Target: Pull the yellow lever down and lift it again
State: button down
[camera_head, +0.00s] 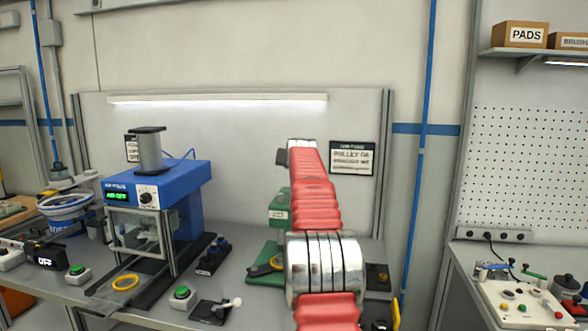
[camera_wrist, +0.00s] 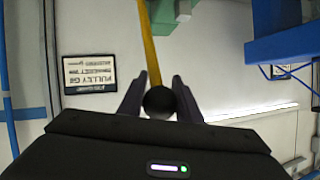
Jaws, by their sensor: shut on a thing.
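The yellow lever (camera_wrist: 149,45) shows in the wrist view, running from the top edge down to a round black knob (camera_wrist: 160,101) at its end. My gripper (camera_wrist: 159,90) has one dark finger on each side of this knob and is shut on it. In the head view my red arm covers the middle of the bench, and my gripper and the lever's knob cannot be made out. A green machine (camera_head: 279,207) stands partly hidden behind my arm.
A blue machine (camera_head: 158,188) with a clear guard stands left on the bench. A green button box (camera_head: 182,293) and a white-knobbed lever box (camera_head: 213,311) lie in front of it. A pulley sign (camera_head: 352,158) hangs behind. A second bench with controls (camera_head: 522,304) stands right.

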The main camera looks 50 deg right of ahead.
jog(key=shift+d+r, duration=0.15)
jog(key=shift+r, duration=0.1)
jog(key=c, duration=1.3)
grip_release()
jog(key=shift+f, duration=0.1)
jog(key=v, duration=1.3)
jog(key=shift+s+a, duration=0.25)
jog(key=shift+a, duration=0.05)
